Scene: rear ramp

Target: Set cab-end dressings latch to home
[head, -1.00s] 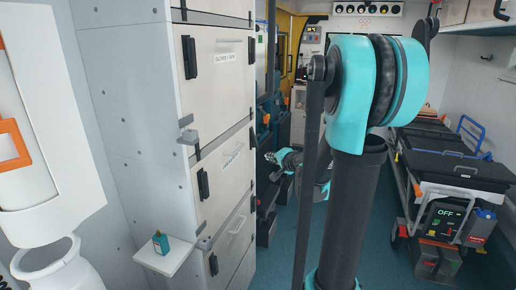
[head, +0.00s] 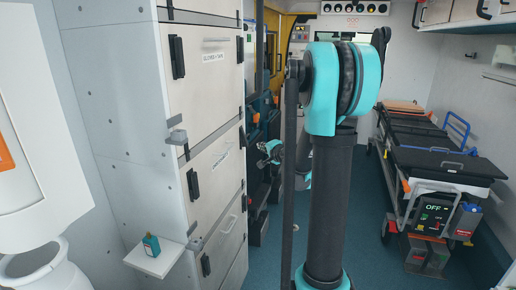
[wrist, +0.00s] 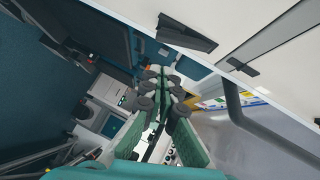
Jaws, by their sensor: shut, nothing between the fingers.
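The white cabinet at left in the head view has a panel labelled dressings (head: 219,160) below one labelled gloves and tape. A black latch (head: 193,185) is on the dressings panel's near edge. A small dark latch (head: 243,137) shows at its far, cab-side edge, too small to read its setting. My gripper (head: 266,152) is beyond that edge, apart from the panel as far as I can tell. In the wrist view my gripper (wrist: 163,76) is shut and empty. A black latch (wrist: 186,34) on a pale panel is above it; its panel label is not visible.
A grey bar handle (wrist: 262,120) and a second dark latch (wrist: 242,66) show in the wrist view. A small shelf (head: 143,263) with a teal bottle (head: 151,246) juts from the cabinet side. A stretcher (head: 430,165) stands at right. Blue floor lies between.

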